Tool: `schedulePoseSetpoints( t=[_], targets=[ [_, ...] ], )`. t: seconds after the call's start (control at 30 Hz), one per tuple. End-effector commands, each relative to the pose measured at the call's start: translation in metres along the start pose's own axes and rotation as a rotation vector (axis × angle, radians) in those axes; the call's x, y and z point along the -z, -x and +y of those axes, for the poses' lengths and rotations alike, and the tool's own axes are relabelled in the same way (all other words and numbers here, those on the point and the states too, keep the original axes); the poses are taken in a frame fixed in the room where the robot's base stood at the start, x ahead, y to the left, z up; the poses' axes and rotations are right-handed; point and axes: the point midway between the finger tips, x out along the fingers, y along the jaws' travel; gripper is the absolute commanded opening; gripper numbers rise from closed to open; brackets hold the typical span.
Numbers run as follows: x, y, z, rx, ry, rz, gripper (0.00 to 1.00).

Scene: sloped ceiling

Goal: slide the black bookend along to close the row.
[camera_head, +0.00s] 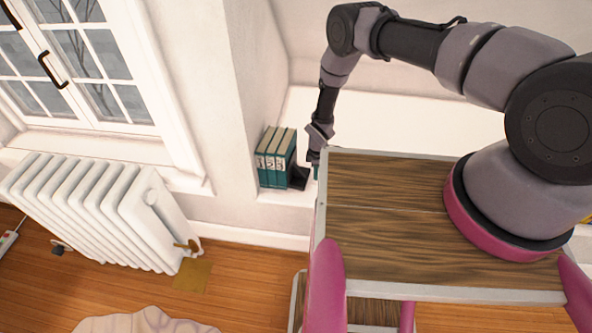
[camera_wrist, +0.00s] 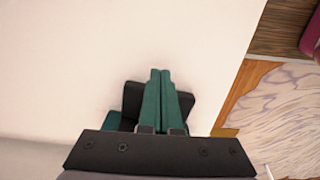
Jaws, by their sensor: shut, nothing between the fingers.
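Several upright teal books (camera_head: 277,158) with pale page edges and numbered spines stand in a row on the white ledge, against the wall at the left. The black bookend (camera_head: 299,178) stands at the right end of the row; I cannot tell whether it touches the last book. My gripper (camera_head: 316,172) points down just right of the bookend, partly hidden by my own top. In the wrist view my gripper (camera_wrist: 160,74) has its two teal fingers together and empty. The dark bookend (camera_wrist: 131,103) shows beside and behind them, partly hidden, and contact is unclear.
The white ledge (camera_head: 400,115) is clear to the right of my gripper. A white wall closes the ledge at the left. A white radiator (camera_head: 95,210) stands under the window, and a pale patterned rug (camera_head: 145,321) lies on the wooden floor.

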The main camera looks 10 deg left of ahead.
Motion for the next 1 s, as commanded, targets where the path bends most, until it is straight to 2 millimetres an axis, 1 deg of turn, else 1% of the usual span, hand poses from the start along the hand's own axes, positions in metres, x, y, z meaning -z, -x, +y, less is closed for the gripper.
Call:
schedulePoseSetpoints(
  t=[0.27, 0.7, 1.0],
  targets=[
    [0.0, -0.001, 0.0, 0.0, 0.0, 0.0, 0.0],
    [0.0, -0.016, 0.0, 0.001, 0.0, -0.001, 0.0],
    [0.0, -0.018, 0.0, 0.0, 0.0, 0.0, 0.0]
  ],
)
